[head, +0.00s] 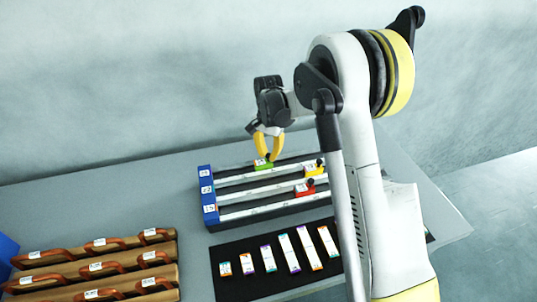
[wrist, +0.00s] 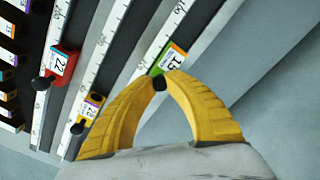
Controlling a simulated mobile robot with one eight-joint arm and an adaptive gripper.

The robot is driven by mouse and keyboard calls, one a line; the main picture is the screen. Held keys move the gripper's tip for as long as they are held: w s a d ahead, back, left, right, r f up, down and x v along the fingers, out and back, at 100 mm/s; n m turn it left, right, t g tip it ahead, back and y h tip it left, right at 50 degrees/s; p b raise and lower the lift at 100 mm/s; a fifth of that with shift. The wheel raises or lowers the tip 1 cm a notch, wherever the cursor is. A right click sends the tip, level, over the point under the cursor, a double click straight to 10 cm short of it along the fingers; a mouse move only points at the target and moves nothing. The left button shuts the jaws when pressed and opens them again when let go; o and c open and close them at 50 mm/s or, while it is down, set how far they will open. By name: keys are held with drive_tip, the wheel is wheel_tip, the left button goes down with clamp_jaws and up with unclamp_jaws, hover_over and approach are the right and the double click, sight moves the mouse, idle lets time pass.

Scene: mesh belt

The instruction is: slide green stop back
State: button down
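The green stop (head: 262,165) sits on the back rail of the blue-ended rack, near the middle of that rail. It has a white number label and a black knob. In the wrist view the green stop (wrist: 170,58) shows an orange edge, and its knob is between my fingertips. My gripper (head: 268,157) points down over the stop from behind. In the wrist view my gripper's yellow fingers (wrist: 160,81) converge at the tips and close on the knob.
A yellow stop (head: 314,170) and a red stop (head: 305,189) sit on the other rails. The rack's blue end block (head: 207,195) is at left. A black mat (head: 240,295) with several labelled strips lies in front. Wooden bars with handles (head: 95,268) lie front left.

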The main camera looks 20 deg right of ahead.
drive_tip(key=d, duration=1.2)
drive_tip(key=c, duration=1.3)
unclamp_jaws()
drive_tip(key=shift+d, duration=0.15)
drive_tip(key=shift+r, duration=0.1)
wheel_tip(320, 180, up, 12)
